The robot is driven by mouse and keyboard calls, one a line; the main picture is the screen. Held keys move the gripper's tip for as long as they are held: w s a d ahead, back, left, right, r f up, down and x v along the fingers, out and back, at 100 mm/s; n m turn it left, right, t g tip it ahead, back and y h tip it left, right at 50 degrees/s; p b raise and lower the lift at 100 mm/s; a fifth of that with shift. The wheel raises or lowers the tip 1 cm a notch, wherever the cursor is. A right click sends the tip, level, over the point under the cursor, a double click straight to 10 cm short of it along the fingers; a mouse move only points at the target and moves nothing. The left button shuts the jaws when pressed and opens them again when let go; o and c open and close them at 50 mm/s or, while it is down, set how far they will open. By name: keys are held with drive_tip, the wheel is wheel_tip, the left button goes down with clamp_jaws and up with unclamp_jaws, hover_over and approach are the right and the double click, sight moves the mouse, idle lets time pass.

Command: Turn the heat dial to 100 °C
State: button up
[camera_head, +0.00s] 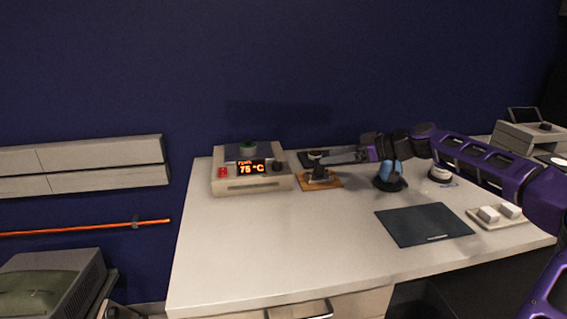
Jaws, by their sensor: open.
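A beige hot plate device (252,186) stands at the back left of the white table. Its orange display (251,167) reads 75 °C, with a smaller line above it that I cannot read surely. A dark round dial (277,167) sits to the right of the display, and a red button (223,172) to its left. My gripper (322,159) reaches in from the right and is open. Its tips are right of the dial, apart from it, over a small dark object on a wooden board. Whether the fingers touch that object I cannot tell.
The wooden board (329,183) lies just right of the device. A blue item on a dark base (390,184) stands below my arm. A dark mat (423,225) and a tray with white blocks (483,222) lie further right. The table's front left is clear.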

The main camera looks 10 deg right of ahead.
sight(283, 171)
drive_tip(key=b+x, duration=0.1)
drive_tip(key=x, duration=1.6)
drive_tip(key=shift+w+d+r, duration=0.1)
drive_tip(key=shift+w, duration=0.1)
drive_tip(key=shift+c, duration=0.3)
clamp_jaws()
